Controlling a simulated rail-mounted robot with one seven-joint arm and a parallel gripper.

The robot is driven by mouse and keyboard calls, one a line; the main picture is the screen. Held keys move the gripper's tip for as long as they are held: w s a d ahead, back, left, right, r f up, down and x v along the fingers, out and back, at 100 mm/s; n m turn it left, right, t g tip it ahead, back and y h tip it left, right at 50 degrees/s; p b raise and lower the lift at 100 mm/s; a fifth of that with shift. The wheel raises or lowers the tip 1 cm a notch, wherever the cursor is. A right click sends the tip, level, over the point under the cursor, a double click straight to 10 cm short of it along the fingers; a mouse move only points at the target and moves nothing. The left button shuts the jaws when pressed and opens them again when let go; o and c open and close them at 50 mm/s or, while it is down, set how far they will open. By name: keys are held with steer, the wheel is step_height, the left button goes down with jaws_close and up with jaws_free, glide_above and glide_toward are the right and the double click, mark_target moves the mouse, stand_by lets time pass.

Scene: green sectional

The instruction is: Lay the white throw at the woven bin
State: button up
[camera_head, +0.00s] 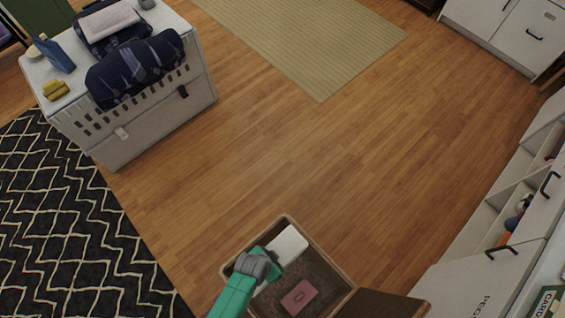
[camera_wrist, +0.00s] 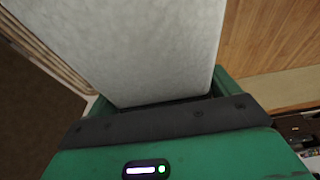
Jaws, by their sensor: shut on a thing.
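The white throw (camera_head: 289,243) is a folded, flat pale piece held at the end of my gripper (camera_head: 270,262). In the head view it overlaps the far-left part of the woven bin's opening; its exact height there is hard to tell. The woven bin (camera_head: 333,261) is open, with a tan rim and dark inside. In the wrist view the throw (camera_wrist: 135,45) fills the upper middle, between the green fingers of my gripper (camera_wrist: 160,100). The bin's ribbed wall (camera_wrist: 48,45) shows at left, beside the throw.
A red-pink item (camera_head: 299,296) lies in the bin. A brown flap or box (camera_head: 380,304) adjoins its right side. White drawers (camera_head: 475,260) stand at right. A white crate (camera_head: 150,125) with bags stands at upper left, near a black patterned rug (camera_head: 70,230). Wood floor beyond the bin is clear.

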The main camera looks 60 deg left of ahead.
step_height(320, 180, down, 35)
steer(key=b, duration=3.2)
steer(key=shift+w, duration=0.1)
steer(key=o, duration=0.9)
steer(key=shift+r+p, duration=3.7)
steer(key=shift+r, duration=0.35)
